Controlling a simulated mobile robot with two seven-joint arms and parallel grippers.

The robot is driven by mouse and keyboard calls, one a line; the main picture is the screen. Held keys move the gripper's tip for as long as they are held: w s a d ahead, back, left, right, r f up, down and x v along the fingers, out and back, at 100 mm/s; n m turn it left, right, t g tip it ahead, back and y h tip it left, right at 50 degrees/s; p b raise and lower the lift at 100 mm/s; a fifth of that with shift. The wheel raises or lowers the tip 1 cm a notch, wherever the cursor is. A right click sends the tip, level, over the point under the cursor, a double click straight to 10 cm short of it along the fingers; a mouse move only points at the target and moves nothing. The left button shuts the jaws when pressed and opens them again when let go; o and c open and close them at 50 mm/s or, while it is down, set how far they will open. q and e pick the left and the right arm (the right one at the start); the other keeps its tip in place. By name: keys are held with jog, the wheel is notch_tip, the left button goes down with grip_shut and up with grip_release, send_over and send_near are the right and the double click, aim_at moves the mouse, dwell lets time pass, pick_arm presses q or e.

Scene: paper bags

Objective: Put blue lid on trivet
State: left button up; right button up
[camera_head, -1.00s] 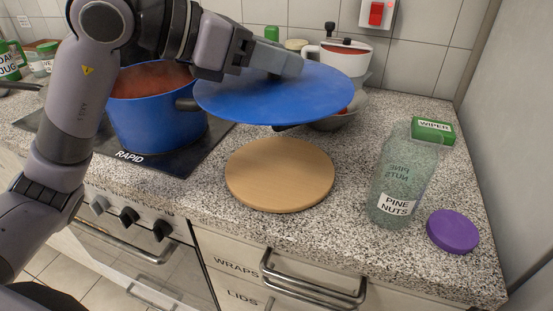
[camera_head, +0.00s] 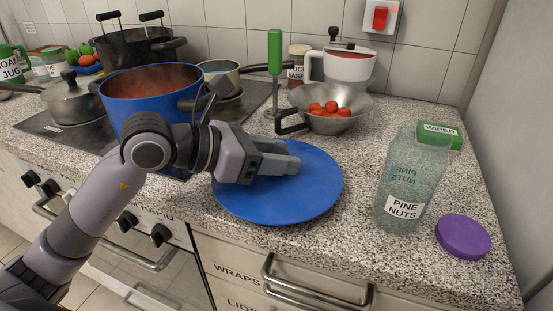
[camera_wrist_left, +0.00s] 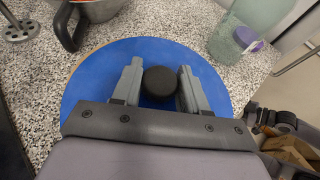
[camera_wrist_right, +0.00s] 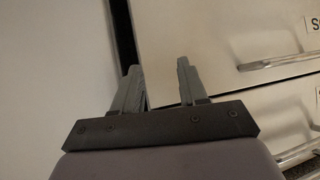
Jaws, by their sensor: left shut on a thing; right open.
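The blue lid (camera_head: 310,195) lies flat, or nearly so, over the spot on the counter where the round wooden trivet was in view. The lid hides the trivet in the head view, and I cannot tell whether the two touch. My left gripper (camera_head: 290,160) is at the lid's top centre. In the left wrist view, its fingers (camera_wrist_left: 160,68) stand on both sides of the lid's black knob (camera_wrist_left: 159,82), shut on it. My right gripper (camera_wrist_right: 158,66) is open and empty, low by the drawer fronts in the right wrist view.
The blue pot (camera_head: 150,88) of red sauce stands on the hob at left. At right are the pine nuts jar (camera_head: 402,185), a purple lid (camera_head: 463,236) and a green wiper box (camera_head: 441,133).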

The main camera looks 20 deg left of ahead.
pick_arm(q)
jog(key=shift+f, duration=0.25)
jog(key=shift+f, duration=0.15)
jog(key=o, duration=1.2)
jog(key=shift+c, duration=0.2)
